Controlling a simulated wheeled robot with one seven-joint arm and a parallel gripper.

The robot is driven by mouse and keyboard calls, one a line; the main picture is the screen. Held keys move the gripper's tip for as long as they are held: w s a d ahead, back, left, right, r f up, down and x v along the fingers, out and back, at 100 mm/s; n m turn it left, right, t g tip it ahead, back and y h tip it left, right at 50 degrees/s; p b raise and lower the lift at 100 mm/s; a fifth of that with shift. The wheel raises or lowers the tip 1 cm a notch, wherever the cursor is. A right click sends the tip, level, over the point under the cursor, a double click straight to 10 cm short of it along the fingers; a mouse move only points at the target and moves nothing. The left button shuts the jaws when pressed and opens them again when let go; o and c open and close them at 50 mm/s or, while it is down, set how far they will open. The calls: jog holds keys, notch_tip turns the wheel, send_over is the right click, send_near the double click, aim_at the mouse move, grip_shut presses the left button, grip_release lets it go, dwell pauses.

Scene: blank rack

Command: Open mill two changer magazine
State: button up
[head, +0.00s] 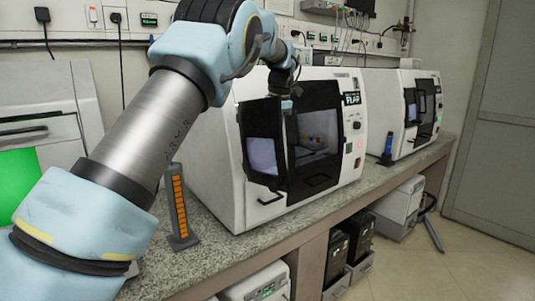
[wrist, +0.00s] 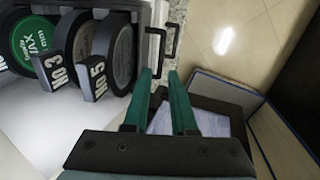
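The nearer white mill (head: 210,145) stands on the bench, its front dark-framed with a window and handles. A second white mill (head: 380,100) stands farther right. Which one is mill two I cannot read. My gripper (wrist: 160,72) has two green fingers, apart with nothing between them. In the head view it is small and dark, up near the top front of the nearer mill. In the wrist view several round discs (wrist: 92,60), two marked NO 3 and NO 5, sit in a white compartment (wrist: 35,115). A black handle (wrist: 170,40) lies just beyond the fingertips, apart from them.
A grey rack with orange slots (head: 178,205) stands on the speckled bench (head: 205,262) left of the nearer mill. A small blue item (head: 388,148) stands between the mills. Dark boxes (head: 350,240) are under the bench. The floor (head: 450,255) at right is mostly clear.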

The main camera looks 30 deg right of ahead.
notch_tip(320, 180, down, 6)
jog(key=w+p, duration=0.1)
jog(key=shift+a, duration=0.1)
grip_shut()
dwell(1.5)
